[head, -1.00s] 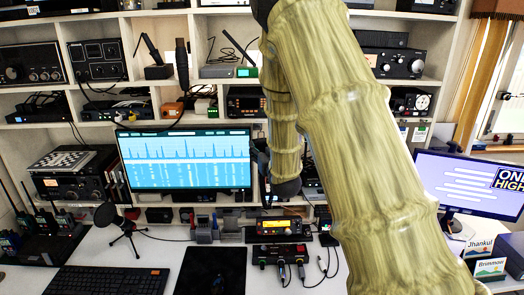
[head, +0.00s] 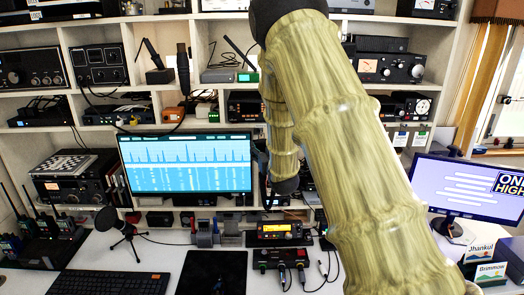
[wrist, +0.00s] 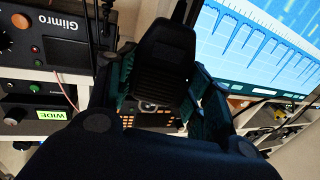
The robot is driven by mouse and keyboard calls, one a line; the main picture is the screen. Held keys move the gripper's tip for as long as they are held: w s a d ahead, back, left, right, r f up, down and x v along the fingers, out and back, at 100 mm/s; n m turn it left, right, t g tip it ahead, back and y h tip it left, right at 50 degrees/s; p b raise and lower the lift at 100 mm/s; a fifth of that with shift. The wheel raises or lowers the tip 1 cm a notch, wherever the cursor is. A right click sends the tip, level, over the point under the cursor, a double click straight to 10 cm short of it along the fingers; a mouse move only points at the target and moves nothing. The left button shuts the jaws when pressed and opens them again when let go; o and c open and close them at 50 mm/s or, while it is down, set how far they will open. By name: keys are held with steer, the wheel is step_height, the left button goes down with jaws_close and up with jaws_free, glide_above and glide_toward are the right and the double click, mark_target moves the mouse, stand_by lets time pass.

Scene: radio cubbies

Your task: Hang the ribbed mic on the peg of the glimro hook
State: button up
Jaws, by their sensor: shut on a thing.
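The ribbed mic (wrist: 165,58) is a dark hand mic with a ridged face, seen close up in the wrist view. My gripper (wrist: 158,88) is shut on it, with a dark teal finger on each side. A black unit marked Glimro (wrist: 57,48) is at the upper left of the wrist view. Thin dark uprights stand between it and the mic; I cannot tell whether one is the hook's peg. In the head view my gripper (head: 262,160) shows only in part at the monitor's right edge, mostly behind my arm, and the mic cannot be made out.
The lit monitor (head: 187,163) stands just left of my gripper and also fills the wrist view's upper right. Cubbies full of radios surround it. A small radio (head: 281,232) with an orange display and a desk mic (head: 121,231) stand on the white desk below.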

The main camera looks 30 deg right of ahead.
steer(key=shift+w+d+f+b, duration=0.35)
steer(key=shift+w+d+b, duration=0.15)
steer(key=shift+w, duration=0.25)
stand_by(0.4)
steer(key=o, duration=1.1)
steer(key=shift+o, duration=0.2)
